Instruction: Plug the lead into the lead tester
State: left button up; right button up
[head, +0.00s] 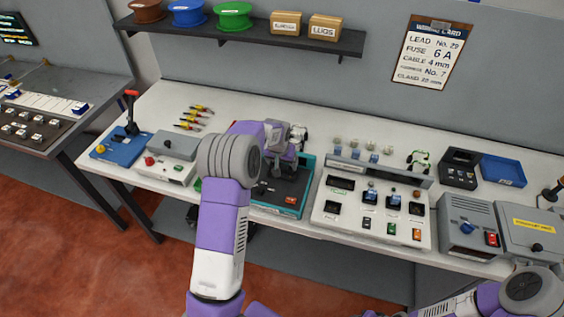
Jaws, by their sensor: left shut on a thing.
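My left arm reaches over the middle of the bench. Its gripper (292,140) is shut above the back of a teal-edged unit (297,203), on something too small and covered to make out. I cannot tell whether it is the lead. No label shows which unit is the lead tester. A pale panel (330,216) with dark sockets and coloured switches stands right of the gripper. A grey box (455,217) with a blue knob and red switch stands further right. My right arm shows at the lower right, but its gripper is outside the picture.
A blue base with a red-handled lever (122,150) and a grey box with a red button (158,165) stand left. Yellow-and-red tools (190,120) lie behind them. A shelf (240,38) hangs above.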

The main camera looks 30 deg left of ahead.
pick_arm(q)
jog(key=shift+f+b, duration=0.9)
jog(key=shift+f, duration=0.05)
dwell(1.7)
jog(key=o, duration=0.8)
jog(key=shift+o, duration=0.2)
jog(key=shift+r+p, duration=2.3)
jog(key=shift+r, duration=1.25)
jog(key=shift+f, duration=0.1)
